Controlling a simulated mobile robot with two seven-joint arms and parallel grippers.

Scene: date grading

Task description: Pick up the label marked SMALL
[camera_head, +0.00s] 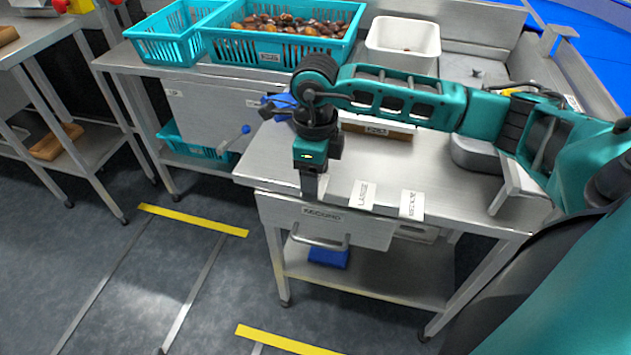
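Two white labels lie on the front edge of the steel table (465,205). One label (362,194) seems to read LARGE. The print on the other label (411,204), to its right, is too small to read surely. I cannot make out a label marked SMALL. My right arm reaches in from the right across the table. My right gripper (311,190) points down at the table's front left corner, left of both labels. Its fingers look close together, but I cannot tell whether they are shut or hold anything. It hides the tabletop behind it. My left gripper is not in view.
A drawer (325,222) marked SECOND is under the tabletop. A teal crate of dates (285,48), an emptier teal crate (165,47) and a white tub (402,44) stand behind. A box (378,131) lies behind my arm. A grey block (474,157) is at right.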

